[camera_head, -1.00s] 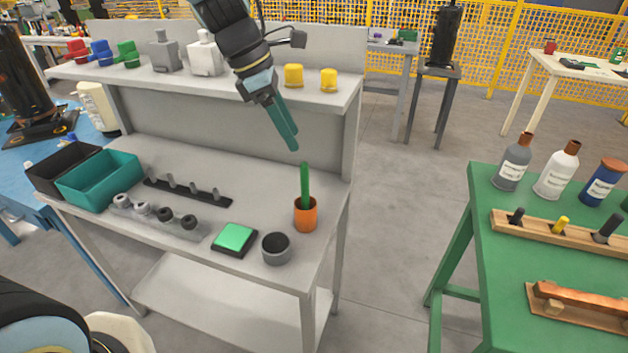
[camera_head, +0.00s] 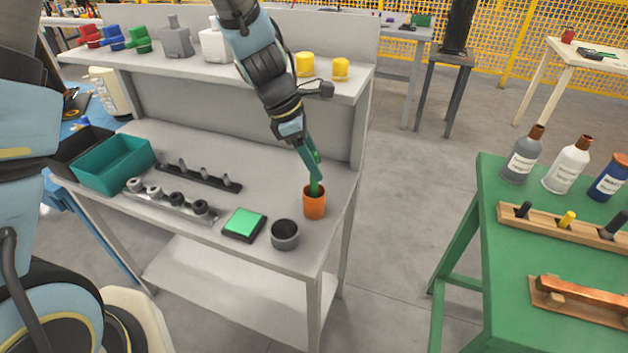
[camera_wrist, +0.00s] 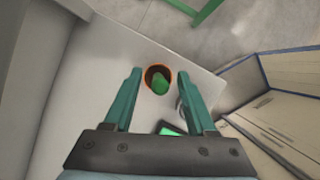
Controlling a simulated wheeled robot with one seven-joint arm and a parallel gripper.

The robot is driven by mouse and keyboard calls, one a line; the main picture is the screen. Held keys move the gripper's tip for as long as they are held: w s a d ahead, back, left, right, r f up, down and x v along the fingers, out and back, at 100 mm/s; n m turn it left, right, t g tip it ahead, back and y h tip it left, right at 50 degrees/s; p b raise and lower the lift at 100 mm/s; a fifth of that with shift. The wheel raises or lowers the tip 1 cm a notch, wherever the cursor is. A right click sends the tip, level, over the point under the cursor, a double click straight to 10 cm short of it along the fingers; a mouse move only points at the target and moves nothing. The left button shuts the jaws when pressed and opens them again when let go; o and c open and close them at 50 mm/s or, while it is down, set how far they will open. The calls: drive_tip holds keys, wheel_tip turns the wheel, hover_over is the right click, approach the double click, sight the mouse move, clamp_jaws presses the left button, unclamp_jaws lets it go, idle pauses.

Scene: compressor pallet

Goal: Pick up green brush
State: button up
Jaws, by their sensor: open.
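The green brush (camera_head: 318,187) stands upright in a small orange cup (camera_head: 314,204) near the right end of the grey bench. In the wrist view the green brush (camera_wrist: 160,84) is seen from above inside the rim of the orange cup (camera_wrist: 148,77), between my fingers and a little ahead of their tips. My gripper (camera_head: 318,168) is open just above the cup, its teal fingers around the brush's upper part in the head view. The wrist view shows the two fingers of my gripper (camera_wrist: 160,80) apart, one on each side. The fingers partly hide the brush in the head view.
A dark grey cup (camera_head: 285,235) and a green-topped pad (camera_head: 243,224) stand left of the orange cup. The shelf (camera_head: 350,85) with yellow caps (camera_head: 340,69) is above and behind. A green table (camera_head: 480,240) stands to the right across open floor.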

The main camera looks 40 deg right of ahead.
drive_tip(key=shift+c, duration=0.4)
clamp_jaws()
